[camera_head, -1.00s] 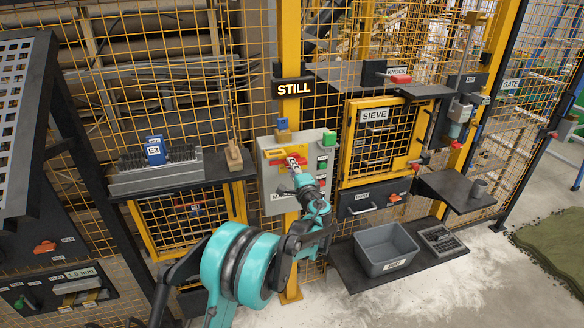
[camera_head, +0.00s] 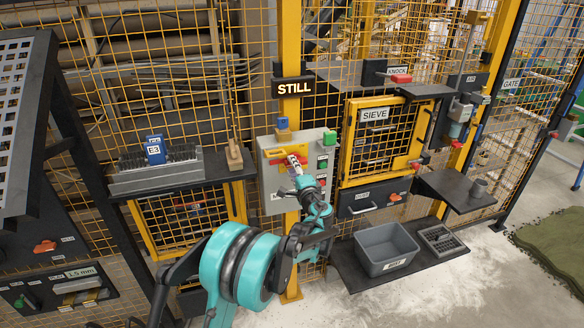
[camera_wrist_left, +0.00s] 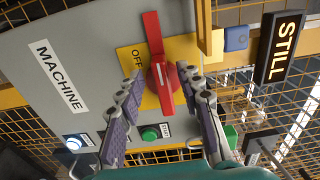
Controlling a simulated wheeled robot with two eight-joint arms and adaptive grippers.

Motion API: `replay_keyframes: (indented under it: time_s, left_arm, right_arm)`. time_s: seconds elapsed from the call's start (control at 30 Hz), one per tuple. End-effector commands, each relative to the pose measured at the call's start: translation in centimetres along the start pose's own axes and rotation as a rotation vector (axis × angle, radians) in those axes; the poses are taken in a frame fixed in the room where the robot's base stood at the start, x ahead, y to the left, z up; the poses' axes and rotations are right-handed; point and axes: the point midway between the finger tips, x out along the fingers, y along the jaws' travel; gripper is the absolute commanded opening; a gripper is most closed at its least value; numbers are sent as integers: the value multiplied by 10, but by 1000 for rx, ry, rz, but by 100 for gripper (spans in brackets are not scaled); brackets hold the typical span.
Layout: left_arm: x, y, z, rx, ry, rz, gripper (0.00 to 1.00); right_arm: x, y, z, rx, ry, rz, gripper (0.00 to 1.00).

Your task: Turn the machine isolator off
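The grey machine isolator box (camera_head: 270,185) hangs on the yellow post under the STILL sign. In the left wrist view its face carries a MACHINE label (camera_wrist_left: 57,77), and a red rotary handle (camera_wrist_left: 153,32) sits on a yellow plate (camera_wrist_left: 128,62). The word OFF is printed on the plate beside the handle. My left gripper (camera_wrist_left: 161,76) is open, with one finger on each side of the red handle's hub. I see a gap on both sides and cannot tell whether either finger touches. In the head view my left gripper (camera_head: 296,164) covers much of the handle. My right gripper is not in view.
A green button (camera_wrist_left: 150,134) and a white-blue button (camera_wrist_left: 76,142) are near the fingers on the box. A yellow bracket (camera_wrist_left: 210,30) and a blue block (camera_wrist_left: 236,38) lie beside the handle. The sieve door (camera_head: 375,135) and grey bin (camera_head: 386,250) are to the right.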

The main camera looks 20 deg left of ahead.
Motion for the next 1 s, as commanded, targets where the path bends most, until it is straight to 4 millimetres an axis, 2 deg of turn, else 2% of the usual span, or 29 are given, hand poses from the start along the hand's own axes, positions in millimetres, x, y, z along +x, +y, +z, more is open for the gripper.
replay_keyframes:
  time_s: [0.3,0.5,0.7,1.0]
  left_arm:
    - [-67,0,-1,0,3,0,36]
    - [-100,0,-1,-1,2,0,36]
    - [-111,1,0,-1,-1,0,36]
    - [-111,0,2,-4,-2,4,36]
  right_arm:
    - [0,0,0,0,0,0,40]
    - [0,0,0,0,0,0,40]
    - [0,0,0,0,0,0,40]
    - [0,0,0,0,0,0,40]
